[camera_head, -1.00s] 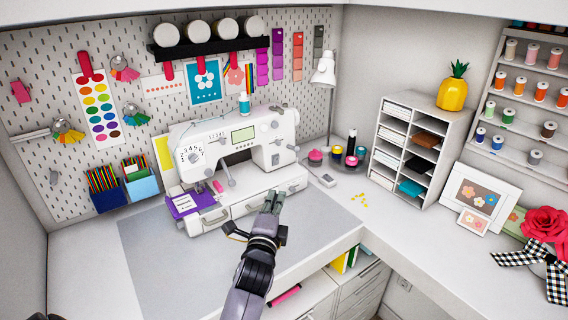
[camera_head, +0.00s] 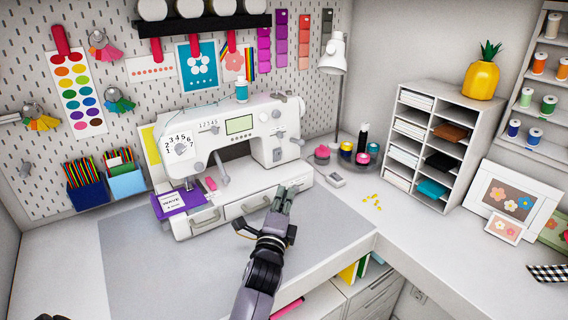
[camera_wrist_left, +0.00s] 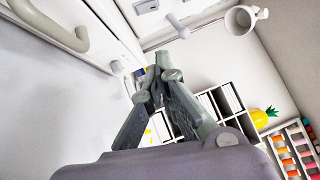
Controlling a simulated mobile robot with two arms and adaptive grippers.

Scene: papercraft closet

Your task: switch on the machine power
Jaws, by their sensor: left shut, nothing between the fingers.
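The white sewing machine (camera_head: 190,148) stands on the worktop against the pegboard, with a small screen, a numbered dial and several knobs. It rests on a white base with drawers (camera_head: 240,207). My left gripper (camera_head: 284,190) is shut and empty, in front of the right part of the base. In the left wrist view its fingertips (camera_wrist_left: 162,62) meet, with a drawer handle (camera_wrist_left: 50,22) at upper left and a knob or lever (camera_wrist_left: 178,27) above them. I cannot tell whether the fingertips touch the base. I cannot make out a power switch for certain.
A grey mat (camera_head: 140,265) covers the worktop before the machine. A purple booklet (camera_head: 172,203) lies left.

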